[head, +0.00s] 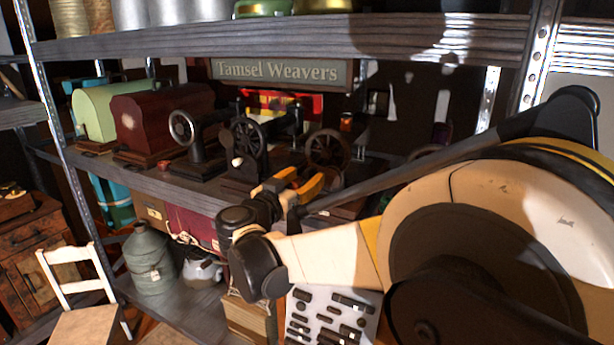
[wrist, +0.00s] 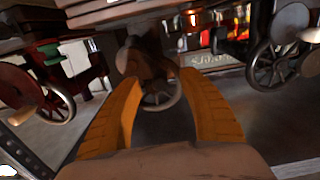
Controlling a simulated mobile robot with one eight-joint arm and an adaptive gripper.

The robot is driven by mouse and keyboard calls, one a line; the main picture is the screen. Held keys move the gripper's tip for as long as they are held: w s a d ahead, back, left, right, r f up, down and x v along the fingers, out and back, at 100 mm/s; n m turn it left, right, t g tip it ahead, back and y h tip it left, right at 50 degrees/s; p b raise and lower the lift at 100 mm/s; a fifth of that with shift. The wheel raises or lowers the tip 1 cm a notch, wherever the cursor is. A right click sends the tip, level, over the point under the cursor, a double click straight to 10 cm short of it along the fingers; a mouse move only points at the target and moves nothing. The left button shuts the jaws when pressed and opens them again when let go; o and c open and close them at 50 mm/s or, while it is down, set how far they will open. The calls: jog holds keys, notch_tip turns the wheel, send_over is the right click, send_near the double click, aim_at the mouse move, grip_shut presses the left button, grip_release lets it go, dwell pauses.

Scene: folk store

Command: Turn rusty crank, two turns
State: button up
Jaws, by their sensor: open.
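A brown, rusty-looking hand wheel (head: 325,149) is on the middle shelf, behind my gripper in the head view. In the wrist view a brownish wheel (wrist: 162,101), seemingly the rusty crank, shows between my two orange fingers. My gripper (head: 297,182) is open, and no contact with the wheel is visible. In the wrist view my gripper (wrist: 160,80) has a finger on each side of the wheel; the depth gap is unclear. The crank's handle is hard to make out.
A black wheel with a pale knob (head: 248,140) stands left of my gripper. Another sewing machine (head: 195,140) and a dark red case (head: 150,118) stand farther left. The upper shelf (head: 290,43) runs overhead.

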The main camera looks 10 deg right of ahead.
jog(key=v, duration=0.7)
jog(key=shift+s+a, duration=0.2)
jog(key=shift+s, duration=0.05)
jog(key=s+d+f+n+g+y+b, duration=0.1)
jog(key=s+d+f+n+g+y, duration=0.2)
jog(key=s+d, duration=0.35)
jog(key=s+d+f+g+y, duration=0.1)
jog(key=s+d+f+g, duration=0.2)
jog(key=s+d+f, duration=0.4)
jog(key=s+f+n+y, duration=0.2)
jog(key=s+f+y, duration=0.1)
jog(key=s, duration=0.4)
jog(key=s+f+n+g+y+b, duration=0.1)
jog(key=s+f+n+y, duration=0.1)
jog(key=s+f, duration=0.3)
jog(key=shift+s+a+y, duration=0.35)
jog(key=shift+s+y, duration=0.45)
jog(key=shift+s, duration=0.2)
